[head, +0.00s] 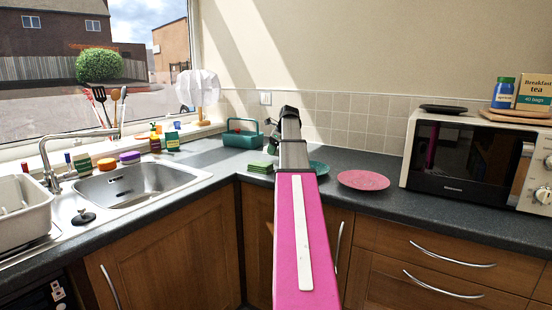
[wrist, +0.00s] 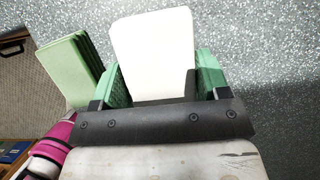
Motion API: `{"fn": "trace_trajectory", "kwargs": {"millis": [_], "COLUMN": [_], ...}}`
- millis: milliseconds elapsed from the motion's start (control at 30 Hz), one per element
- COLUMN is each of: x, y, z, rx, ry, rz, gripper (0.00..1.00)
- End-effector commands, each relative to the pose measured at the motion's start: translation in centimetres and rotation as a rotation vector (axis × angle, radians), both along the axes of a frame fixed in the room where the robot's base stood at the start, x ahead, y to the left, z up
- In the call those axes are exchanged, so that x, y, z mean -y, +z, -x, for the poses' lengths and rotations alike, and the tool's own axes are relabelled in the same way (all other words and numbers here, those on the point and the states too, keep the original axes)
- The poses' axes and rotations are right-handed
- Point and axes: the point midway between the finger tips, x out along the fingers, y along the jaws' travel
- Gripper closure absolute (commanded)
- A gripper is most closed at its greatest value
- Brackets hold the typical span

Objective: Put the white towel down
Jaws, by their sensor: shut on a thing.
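The white towel (wrist: 153,35) shows in the wrist view as a flat white piece with rounded corners. My gripper (wrist: 160,78) is shut on it, with a green-padded finger on each side. The towel sticks out past the fingertips over the speckled dark worktop (wrist: 255,40). I cannot tell whether it touches the worktop or hangs just above it. In the head view my arm reaches to the back corner of the counter, and it hides the towel and the fingers.
A stack of green folded cloths (wrist: 68,68) lies just left of the towel, also seen in the head view (head: 260,166). A teal plate (head: 319,168) and a pink plate (head: 363,180) lie to the right. A teal caddy (head: 240,134) stands behind. The microwave (head: 470,160) is further right.

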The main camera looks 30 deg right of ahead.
Motion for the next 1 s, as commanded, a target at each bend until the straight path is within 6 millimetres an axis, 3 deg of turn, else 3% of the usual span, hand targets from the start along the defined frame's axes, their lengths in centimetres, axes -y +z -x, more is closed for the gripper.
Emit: {"fn": "trace_trajectory", "kwargs": {"millis": [333,700,733,800,1000], "x": [0.0,0.0,0.0,0.0,0.0], "y": [-3.9,-4.2,-4.2,-4.2,-4.2], "z": [0.1,0.0,0.0,0.0,0.0], "rx": [0.000,0.000,0.000,0.000,0.000], "ry": [0.000,0.000,0.000,0.000,0.000], "rz": [0.000,0.000,0.000,0.000,0.000], "gripper": [0.50,0.50,0.25,0.06,0.06]}}
